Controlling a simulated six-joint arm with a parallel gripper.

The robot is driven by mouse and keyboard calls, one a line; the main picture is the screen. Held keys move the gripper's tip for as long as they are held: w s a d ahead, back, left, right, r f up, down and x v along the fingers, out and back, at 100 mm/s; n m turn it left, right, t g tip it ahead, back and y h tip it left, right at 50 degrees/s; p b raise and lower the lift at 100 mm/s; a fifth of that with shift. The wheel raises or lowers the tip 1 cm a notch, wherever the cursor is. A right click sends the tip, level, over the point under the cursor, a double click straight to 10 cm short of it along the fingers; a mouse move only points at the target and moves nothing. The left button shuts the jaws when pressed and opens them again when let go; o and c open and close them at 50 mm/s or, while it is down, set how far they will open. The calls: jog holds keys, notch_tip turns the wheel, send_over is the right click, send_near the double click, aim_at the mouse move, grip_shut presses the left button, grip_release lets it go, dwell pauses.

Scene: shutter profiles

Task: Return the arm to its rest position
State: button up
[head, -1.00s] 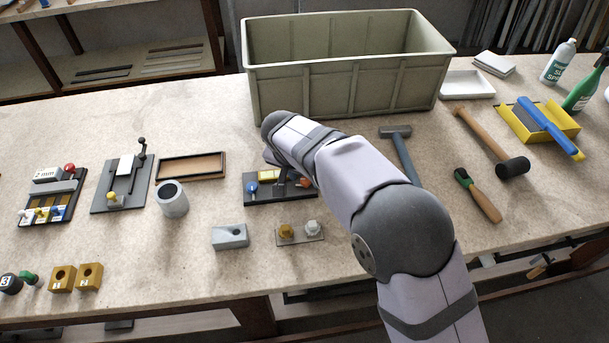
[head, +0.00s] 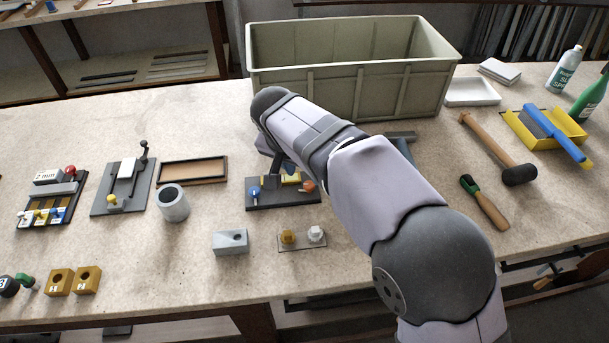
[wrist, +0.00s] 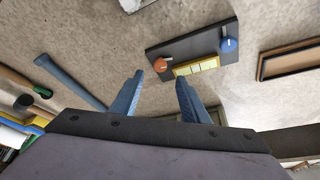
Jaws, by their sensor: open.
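In the wrist view my gripper (wrist: 157,97) shows two blue fingers spread apart with nothing between them. It hangs above the bench, close to a dark plate (wrist: 165,44) that carries a blue knob (wrist: 228,44), an orange knob (wrist: 160,65) and a yellow block (wrist: 195,66). In the head view my arm reaches over the bench from the lower right, and its end is above the same dark plate (head: 262,205). My forearm and wrist hide most of the gripper and part of the plate there.
A large green-grey crate (head: 355,100) stands behind my arm. A grey cylinder (head: 173,205) and a grey block (head: 230,242) stand left.

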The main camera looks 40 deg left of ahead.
jog(key=shift+r, duration=0.1)
dwell(0.3)
jog(key=w+d+f+m+g+h+p, duration=0.1)
jog(key=w+d, duration=0.2)
jog(key=d, duration=1.1)
jog(key=w+d+f+g+h+p, duration=0.1)
jog(key=w+d, duration=0.2)
jog(key=d, duration=1.1)
jog(key=s+d+f+g, duration=0.1)
jog(key=s+d+f, duration=0.1)
jog(key=s+d, duration=0.5)
jog(key=s+d+f+m+g+y, duration=0.1)
jog(key=s+d+f, duration=0.2)
jog(key=s+d, duration=0.4)
jog(key=d, duration=0.4)
jog(key=shift+s+d+p, duration=0.2)
jog(key=shift+d+p, duration=0.15)
jog(key=shift+p, duration=0.05)
